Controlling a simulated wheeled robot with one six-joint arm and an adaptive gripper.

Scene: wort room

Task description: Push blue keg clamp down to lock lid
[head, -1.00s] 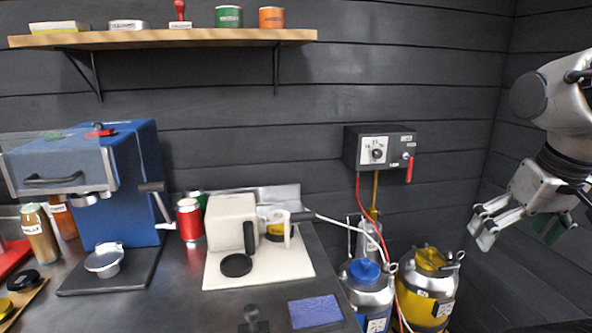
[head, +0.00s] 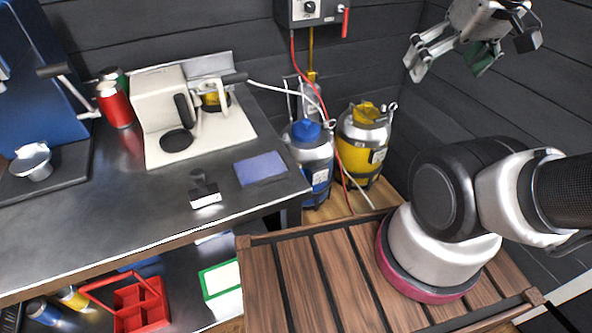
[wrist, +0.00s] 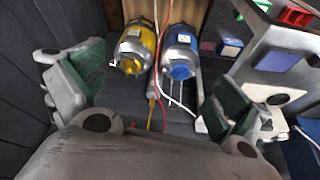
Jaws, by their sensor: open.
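The blue keg (head: 314,162) is a silver keg with a blue band and a blue top (head: 305,130). It stands on the floor just right of the counter. In the wrist view the blue keg (wrist: 181,55) lies ahead, between the open fingers. The keg's clamp is too small to make out clearly. My gripper (head: 450,55) is at the top right of the head view, open and empty, above and to the right of the kegs. Its two green-padded fingers show wide apart in the wrist view (wrist: 155,100).
A yellow keg (head: 361,150) stands close beside the blue one. The counter (head: 110,215) holds a white machine (head: 160,97). Wooden slats (head: 330,280) lie in front.

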